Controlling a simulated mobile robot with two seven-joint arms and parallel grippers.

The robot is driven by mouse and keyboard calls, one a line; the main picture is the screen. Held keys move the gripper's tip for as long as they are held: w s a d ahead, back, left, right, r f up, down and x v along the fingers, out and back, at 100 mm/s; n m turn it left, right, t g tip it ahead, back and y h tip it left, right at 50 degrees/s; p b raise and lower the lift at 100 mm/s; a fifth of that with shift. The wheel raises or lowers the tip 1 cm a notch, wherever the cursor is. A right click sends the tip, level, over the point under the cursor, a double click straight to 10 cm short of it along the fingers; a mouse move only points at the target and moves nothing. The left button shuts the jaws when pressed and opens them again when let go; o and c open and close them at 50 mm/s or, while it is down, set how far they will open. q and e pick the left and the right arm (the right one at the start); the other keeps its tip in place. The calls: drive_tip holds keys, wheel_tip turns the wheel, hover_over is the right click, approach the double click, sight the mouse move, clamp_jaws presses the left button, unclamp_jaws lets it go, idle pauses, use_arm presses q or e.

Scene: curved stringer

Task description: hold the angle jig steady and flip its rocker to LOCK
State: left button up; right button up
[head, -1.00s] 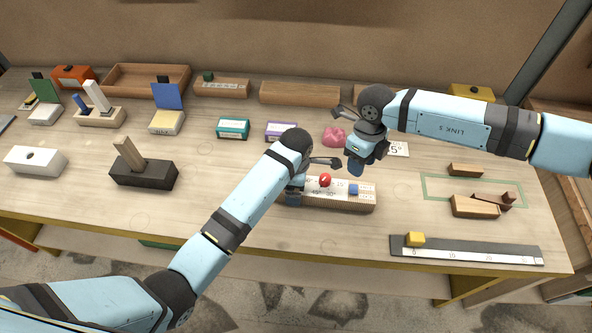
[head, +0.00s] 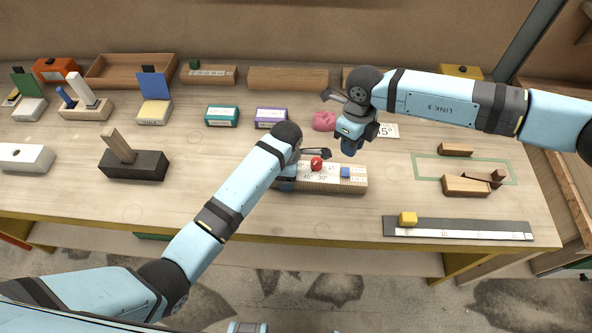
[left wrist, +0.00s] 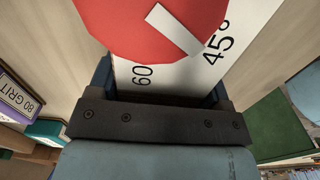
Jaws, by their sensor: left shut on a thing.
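The angle jig (head: 325,188) is a pale wooden block with a white degree scale on top, near the middle of the bench. It carries a red dial knob (head: 316,163) and a small blue rocker (head: 346,173) towards its right end. My left gripper (head: 286,183) is shut on the jig's left end. In the left wrist view the red knob (left wrist: 150,25) with its white pointer lies over the scale plate (left wrist: 165,78), marked 60 and 45°. My right gripper (head: 351,147) hangs just behind and above the rocker, apart from it; its finger gap is not clear.
A pink lump (head: 324,121) and a white angle card (head: 388,131) lie behind the jig. Teal (head: 222,117) and purple (head: 270,118) boxes stand behind left. A dark ruler strip with a yellow block (head: 408,218) lies front right.

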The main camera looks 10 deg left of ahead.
clamp_jaws()
wheel_tip(320, 180, up, 4)
drive_tip(key=r+m, duration=0.1)
drive_tip(key=m, duration=2.4)
hover_over(346, 175)
drive_tip(key=w, duration=0.2)
drive_tip(key=m, duration=0.4)
drive_tip(key=shift+w+r, duration=0.1)
drive_tip(key=shift+w, duration=0.05)
drive_tip(key=shift+a, duration=0.1)
drive_tip(key=f, duration=0.4)
drive_tip(key=s+f, duration=0.1)
drive_tip(key=f, duration=0.4)
drive_tip(key=s+f, duration=0.1)
drive_tip(key=f, duration=0.4)
